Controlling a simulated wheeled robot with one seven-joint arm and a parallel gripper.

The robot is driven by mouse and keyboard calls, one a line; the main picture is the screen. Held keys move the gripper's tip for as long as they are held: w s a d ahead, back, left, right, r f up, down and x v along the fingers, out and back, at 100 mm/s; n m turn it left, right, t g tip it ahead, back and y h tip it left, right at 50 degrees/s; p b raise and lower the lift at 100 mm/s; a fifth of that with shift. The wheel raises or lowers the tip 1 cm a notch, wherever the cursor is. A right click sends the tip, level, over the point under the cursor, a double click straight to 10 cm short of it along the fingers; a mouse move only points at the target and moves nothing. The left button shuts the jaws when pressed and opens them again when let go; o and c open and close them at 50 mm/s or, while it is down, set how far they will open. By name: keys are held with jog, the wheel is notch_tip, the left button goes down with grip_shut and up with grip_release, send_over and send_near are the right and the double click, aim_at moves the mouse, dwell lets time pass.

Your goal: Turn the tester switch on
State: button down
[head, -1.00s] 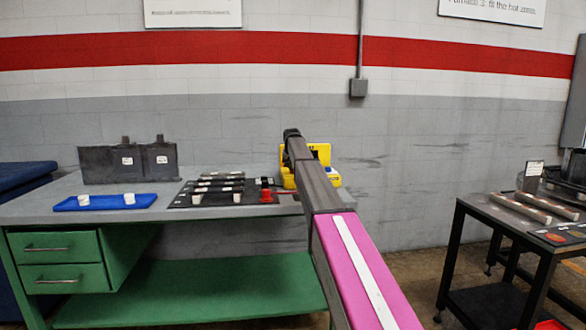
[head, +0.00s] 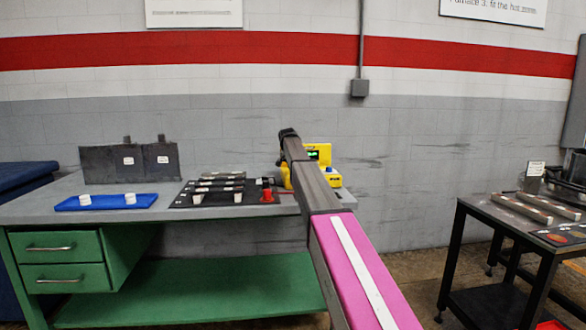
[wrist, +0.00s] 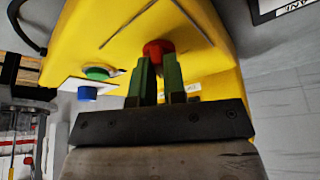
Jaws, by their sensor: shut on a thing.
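The yellow tester (head: 325,149) stands at the right end of the grey bench, partly hidden behind my arm. Its small display shows lit green in the head view. In the wrist view the tester's yellow face (wrist: 215,60) fills the middle. A red switch knob (wrist: 156,47) sticks out of it. My gripper (wrist: 158,62) has its two green fingers on either side of this knob, shut on it. A green button (wrist: 98,73) and a blue knob (wrist: 87,93) sit to the left of the fingers. My fingers are hidden in the head view.
On the bench are a blue tray (head: 75,203) with white pieces, a black mat (head: 180,203) with bars, a red object (head: 267,195) and dark upright plates (head: 100,165). A dark table (head: 470,207) with rods stands right, across a floor gap.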

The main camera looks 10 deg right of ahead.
jog(key=shift+f, duration=0.1)
jog(key=c, duration=1.2)
grip_release()
jog(key=v, duration=1.1)
jog(key=shift+w, duration=0.1)
